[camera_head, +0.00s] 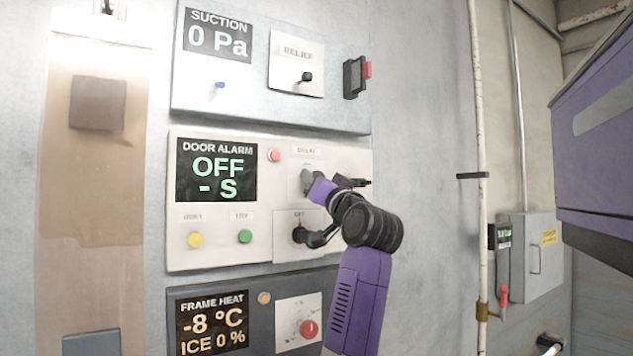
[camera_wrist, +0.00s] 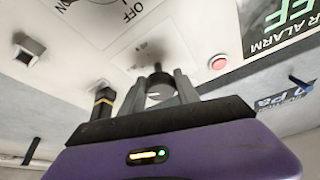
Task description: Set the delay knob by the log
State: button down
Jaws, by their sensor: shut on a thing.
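The door alarm panel (camera_head: 215,262) on the wall has a display (camera_head: 217,170) reading "OFF" and "- S". My gripper (camera_head: 306,181) is at the plate under the delay label (camera_head: 306,151). In the wrist view my gripper (camera_wrist: 158,90) has its two grey fingers on either side of a dark knob (camera_wrist: 158,78), shut on it. The fingers mostly hide this knob in the head view. A black switch knob (camera_head: 298,235) sits on the plate below, marked OFF; the wrist view shows ON and OFF there. I cannot make out a log.
A red button (camera_head: 274,155) is left of my gripper; yellow (camera_head: 195,239) and green (camera_head: 244,236) buttons are lower left. The suction panel (camera_head: 260,105) is above, the frame heat panel (camera_head: 250,300) below. A pipe (camera_head: 480,130) and grey box (camera_head: 528,258) stand right.

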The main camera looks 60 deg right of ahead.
jog(key=c, duration=0.9)
grip_release()
jog(key=b+v, duration=0.3)
jog(key=v, duration=0.5)
jog(key=shift+r, duration=0.1)
